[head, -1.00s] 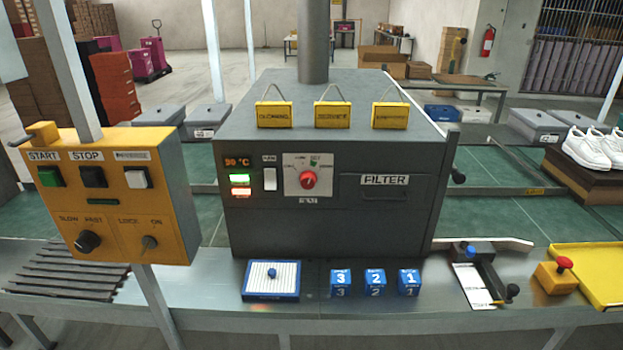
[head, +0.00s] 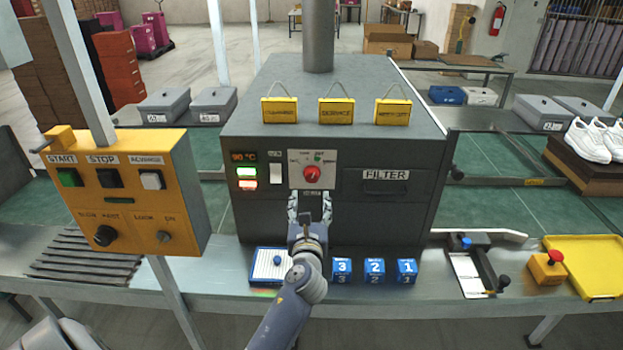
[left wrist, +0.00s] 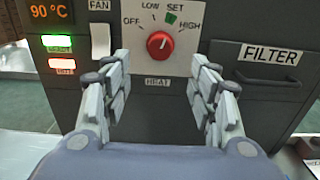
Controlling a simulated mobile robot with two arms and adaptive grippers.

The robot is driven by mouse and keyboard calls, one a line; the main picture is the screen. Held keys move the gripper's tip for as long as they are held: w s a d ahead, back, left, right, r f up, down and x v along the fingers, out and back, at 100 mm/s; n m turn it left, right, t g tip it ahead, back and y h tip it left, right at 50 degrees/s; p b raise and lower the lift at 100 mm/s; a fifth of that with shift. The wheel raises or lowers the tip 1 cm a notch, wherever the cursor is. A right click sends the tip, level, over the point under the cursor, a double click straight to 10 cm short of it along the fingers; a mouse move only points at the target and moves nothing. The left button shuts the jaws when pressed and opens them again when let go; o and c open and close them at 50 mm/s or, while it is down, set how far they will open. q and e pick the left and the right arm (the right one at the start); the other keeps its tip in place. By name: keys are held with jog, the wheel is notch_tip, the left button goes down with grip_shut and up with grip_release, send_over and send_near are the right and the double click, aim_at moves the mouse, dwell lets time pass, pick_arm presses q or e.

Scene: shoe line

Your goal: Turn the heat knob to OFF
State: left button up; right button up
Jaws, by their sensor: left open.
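The red heat knob (head: 312,174) sits on a pale plate on the front of the dark grey heater box (head: 400,215). In the left wrist view the knob (left wrist: 160,45) shows between my fingers, above the HEAT label (left wrist: 158,82). OFF is at the plate's left, then LOW, SET and HIGH, with a green mark under SET. A pale line on the knob seems to point up toward SET. My left gripper (head: 310,204) is open and empty in front of the box, just below the knob; its fingers (left wrist: 160,68) appear clear of it. My right gripper is not in view.
The display (head: 244,157) reads 90 °C above lit green and red lamps. A white FAN switch (head: 276,174) is left of the knob, the FILTER drawer (head: 385,187) right. Blue numbered blocks (head: 375,270) stand on the bench below. A yellow control box (head: 130,190) stands left.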

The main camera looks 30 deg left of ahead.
aim_at(312, 179)
pick_arm(q)
jog(key=x, duration=1)
jog(key=shift+w+a+f, duration=0.1)
jog(key=shift+w+a, duration=0.05)
jog(key=shift+w, duration=0.15)
jog(key=c, duration=1.1)
